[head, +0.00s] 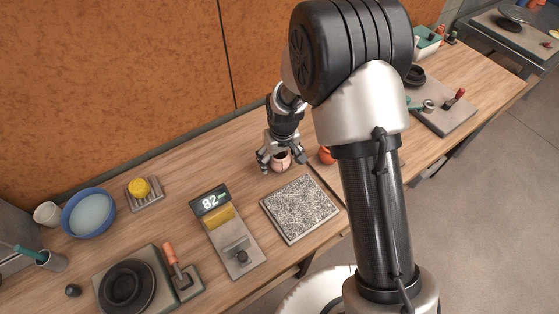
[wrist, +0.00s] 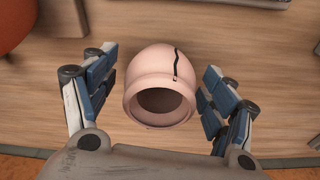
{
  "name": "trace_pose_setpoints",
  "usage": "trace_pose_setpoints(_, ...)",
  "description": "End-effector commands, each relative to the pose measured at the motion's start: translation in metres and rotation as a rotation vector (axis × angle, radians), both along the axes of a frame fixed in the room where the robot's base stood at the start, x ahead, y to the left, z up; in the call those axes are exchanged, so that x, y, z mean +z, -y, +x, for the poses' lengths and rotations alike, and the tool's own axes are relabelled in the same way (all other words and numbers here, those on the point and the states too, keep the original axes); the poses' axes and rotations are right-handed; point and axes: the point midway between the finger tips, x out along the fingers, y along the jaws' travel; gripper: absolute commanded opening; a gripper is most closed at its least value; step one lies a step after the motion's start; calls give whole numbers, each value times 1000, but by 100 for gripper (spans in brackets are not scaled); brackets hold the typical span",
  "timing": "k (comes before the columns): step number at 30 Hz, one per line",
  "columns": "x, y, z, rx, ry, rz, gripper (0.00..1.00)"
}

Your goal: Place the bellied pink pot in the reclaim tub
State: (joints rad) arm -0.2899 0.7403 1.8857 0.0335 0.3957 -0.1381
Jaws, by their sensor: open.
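The bellied pink pot (head: 281,163) stands on the wooden bench, behind the speckled slab in the head view. In the wrist view the pot (wrist: 161,88) shows its round belly, its open mouth towards me and a dark crack-like line down its side. My gripper (head: 281,158) is open around the pot. In the wrist view the fingers of my gripper (wrist: 156,95) stand on both sides of the pot, with a gap on each side. I cannot tell for sure which container is the reclaim tub; a teal-rimmed tub (head: 426,41) stands at the far right.
A speckled slab (head: 300,209) lies in front of the pot. An orange pot (head: 326,155) stands close on the right, partly behind my arm. A scale (head: 228,232) reading 82, a blue bowl (head: 89,213) and a yellow sponge (head: 139,188) are to the left.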

Motion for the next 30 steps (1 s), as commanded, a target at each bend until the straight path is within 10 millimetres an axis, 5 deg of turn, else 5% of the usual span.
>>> trace_pose_setpoints(4,1,0,0,0,1,0,76)
trace_pose_setpoints(30,2,0,0,0,1,0,21)
